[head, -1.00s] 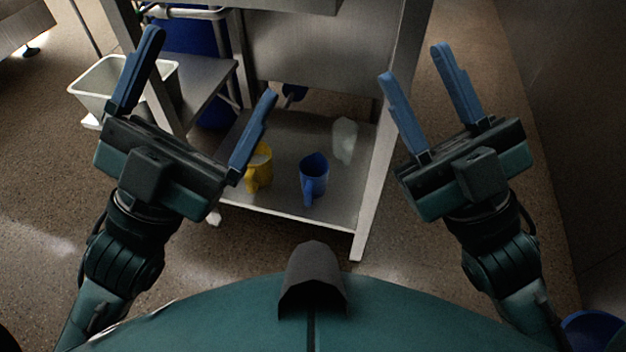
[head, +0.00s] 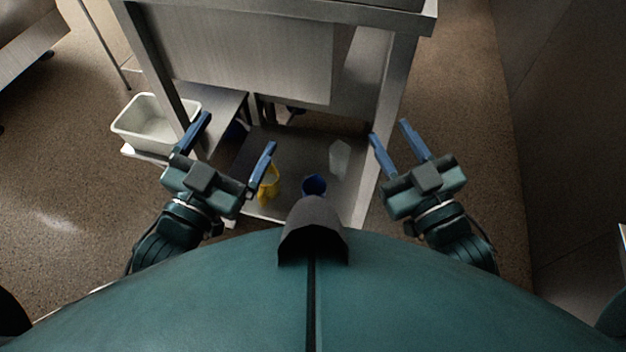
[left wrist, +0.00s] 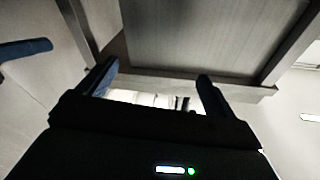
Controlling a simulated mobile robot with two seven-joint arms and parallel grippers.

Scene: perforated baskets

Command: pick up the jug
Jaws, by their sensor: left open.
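On the low shelf (head: 300,145) under the steel table stand a yellow jug (head: 270,184), a blue cup-like jug (head: 315,183) and a pale translucent vessel (head: 339,158). I cannot tell which one is the task's jug. My left gripper (head: 235,133) is open and empty; its right finger partly covers the yellow jug in the head view. My right gripper (head: 390,131) is open and empty, to the right of the vessels. In the left wrist view my left gripper (left wrist: 157,74) faces a steel panel; no jug can be made out there. My body hides the blue jug's lower part.
The steel table (head: 280,14) overhangs the shelf, with a leg (head: 395,95) at the right and a panel (head: 245,60) behind. The floor at right (head: 470,110) is clear.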

